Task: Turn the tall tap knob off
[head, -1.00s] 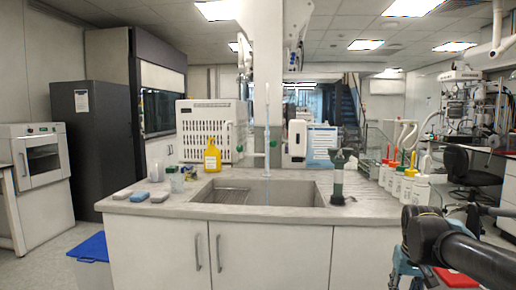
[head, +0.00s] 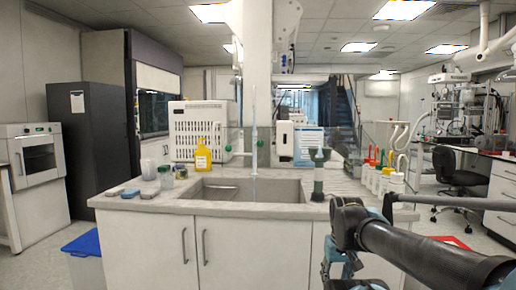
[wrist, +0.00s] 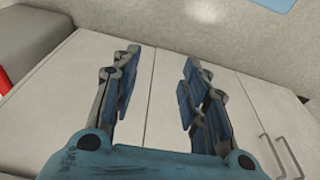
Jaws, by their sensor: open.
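The tall tap (head: 254,125) is a thin pale upright post behind the sink in the head view. One green knob (head: 260,143) sits on its right side and another green knob (head: 229,148) on its left. A thin pale line runs down from the tap into the sink; I cannot tell how far either knob is turned. My gripper (wrist: 161,60) is open and empty in the wrist view, facing pale cabinet doors, with no knob between its fingers. In the head view my arm is low at the right, well apart from the tap.
The grey sink (head: 290,192) is set in a counter with a yellow bottle (head: 203,155) behind its left end. A blue bin (head: 88,244) is on the floor.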

